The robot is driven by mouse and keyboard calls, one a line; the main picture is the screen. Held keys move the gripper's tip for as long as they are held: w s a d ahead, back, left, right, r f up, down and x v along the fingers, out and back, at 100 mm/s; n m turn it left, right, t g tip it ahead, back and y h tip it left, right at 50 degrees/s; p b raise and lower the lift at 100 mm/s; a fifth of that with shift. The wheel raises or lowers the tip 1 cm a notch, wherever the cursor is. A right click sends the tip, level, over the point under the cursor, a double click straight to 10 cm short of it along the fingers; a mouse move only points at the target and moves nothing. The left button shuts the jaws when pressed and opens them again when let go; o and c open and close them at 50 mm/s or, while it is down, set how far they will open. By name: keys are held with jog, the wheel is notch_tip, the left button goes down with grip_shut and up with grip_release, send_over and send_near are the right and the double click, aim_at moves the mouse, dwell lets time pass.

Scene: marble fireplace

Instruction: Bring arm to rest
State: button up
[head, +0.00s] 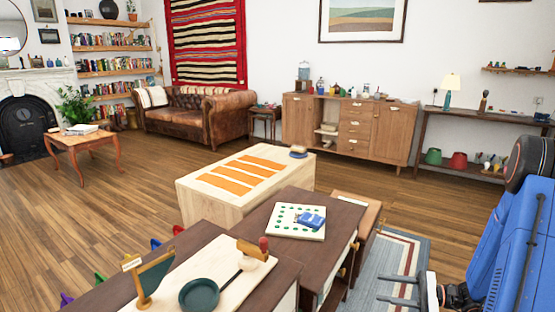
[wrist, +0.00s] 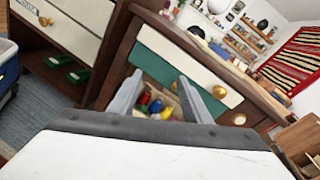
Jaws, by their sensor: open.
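My arm (head: 510,235), blue with dark joints, reaches down at the right edge of the head view. My gripper (head: 383,287) is low at the bottom right there, beside the dark-topped cabinets and above the blue rug. Its two grey fingers are spread apart with nothing between them. In the wrist view the gripper (wrist: 158,88) also shows open, tilted towards a cabinet front with white and green drawers (wrist: 170,60). Small red, yellow and blue things (wrist: 152,102) appear between the fingers, beyond them.
A dark-topped cabinet (head: 270,222) bears a white board (head: 283,227) with a blue item. Another top holds a cream board with a green dish (head: 199,294). A pale wooden chest (head: 195,190) stands behind. The rug (head: 408,252) beside the cabinets shows bare patches.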

jog(key=s+a+r+n+g+h, duration=0.7)
jog(key=s+a+r+n, duration=0.35)
jog(key=s, duration=0.35)
jog(key=s+d+r+n+t+h, duration=0.2)
jog(key=s+r+n+t+h, duration=0.3)
jog(key=s+r, duration=0.6)
jog(key=shift+s+d+n+t+h, duration=0.15)
jog(key=shift+d+n+t+h, duration=0.25)
jog(key=shift+n+h, duration=1)
jog(key=shift+r+m+h, duration=0.1)
jog(key=shift+m+h, duration=0.3)
jog(key=shift+m, duration=0.05)
